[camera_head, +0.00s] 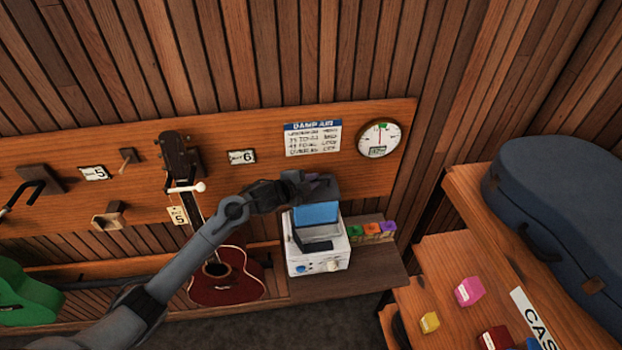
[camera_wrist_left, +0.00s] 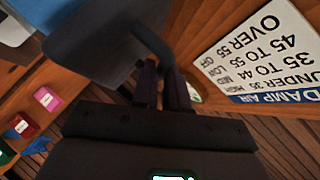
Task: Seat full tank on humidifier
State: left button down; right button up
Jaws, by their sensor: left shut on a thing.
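The humidifier (camera_head: 322,262) is a white box with a blue knob and a pale knob on its front. It stands on the wooden shelf, and a dark well shows in its top. The tank (camera_head: 317,214) is blue with a dark top and is above or at the back of the well; I cannot tell whether it touches the base. My left gripper (camera_head: 308,183) is shut on the tank's dark handle. In the left wrist view, the fingers (camera_wrist_left: 168,88) close around that handle, beside the dark top and blue body of the tank (camera_wrist_left: 38,20). My right gripper is not in view.
Small green, orange and purple boxes (camera_head: 371,230) sit just right of the humidifier. A damp air chart (camera_head: 313,138) and a round dial (camera_head: 379,139) are on the wall behind. A dark blue case (camera_head: 560,210) lies at right.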

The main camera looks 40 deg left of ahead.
pick_arm(q)
jog(key=shift+w, duration=0.1)
jog(key=shift+f+b, duration=1.7)
jog(key=shift+b, duration=0.15)
jog(key=shift+f, duration=0.55)
jog(key=shift+f+b, duration=0.1)
jog(key=shift+b, duration=0.2)
jog(key=c, duration=1.1)
grip_release()
jog(key=shift+f, duration=0.1)
